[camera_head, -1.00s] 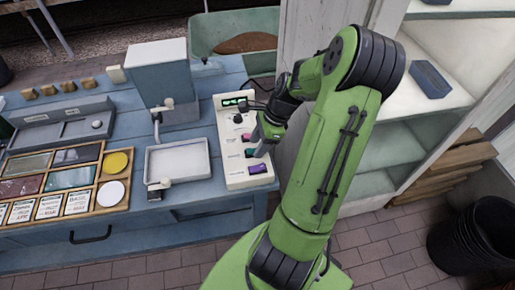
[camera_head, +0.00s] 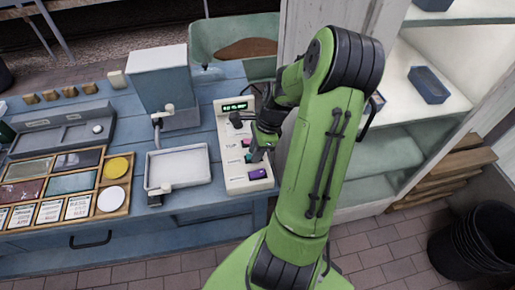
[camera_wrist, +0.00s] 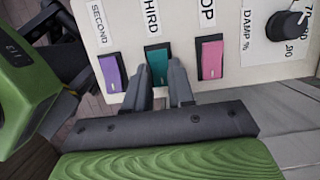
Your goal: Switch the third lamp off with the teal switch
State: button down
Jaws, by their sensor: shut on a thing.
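The teal switch (camera_wrist: 157,68), under a label reading THIRD, is on a cream control panel (camera_head: 230,150). A purple switch (camera_wrist: 112,73), labelled SECOND, is to its left in the wrist view, and a pink switch (camera_wrist: 210,58), labelled TOP, is to its right. My gripper (camera_wrist: 165,85) is at the teal switch, one grey finger at each side of its near end. It is shut on that switch. In the head view my gripper (camera_head: 258,154) is over the panel's right edge and hides the teal switch. No lamp can be made out.
A black knob (camera_wrist: 287,24) marked DAMP % is on the panel. A white tray (camera_head: 178,166) is left of the panel on the blue bench. Wooden trays of samples (camera_head: 128,180) are farther left. Shelves (camera_head: 440,65) stand to the right.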

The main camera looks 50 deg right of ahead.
aim_at(250, 156)
jog(key=shift+w+a+g+h, duration=0.25)
jog(key=shift+a+g+h, duration=0.1)
jog(key=shift+g+h, duration=0.35)
jog(key=shift+a+g+h+b, duration=0.15)
jog(key=shift+g+h+b, duration=0.15)
jog(key=shift+h, duration=0.5)
jog(key=c, duration=1)
grip_release()
jog(key=shift+o, duration=0.2)
jog(key=shift+w, duration=0.1)
notch_tip(250, 156, up, 16)
jog(key=p, duration=0.4)
jog(key=shift+w+a, duration=0.15)
jog(key=shift+a, duration=0.1)
jog(key=shift+f, duration=0.1)
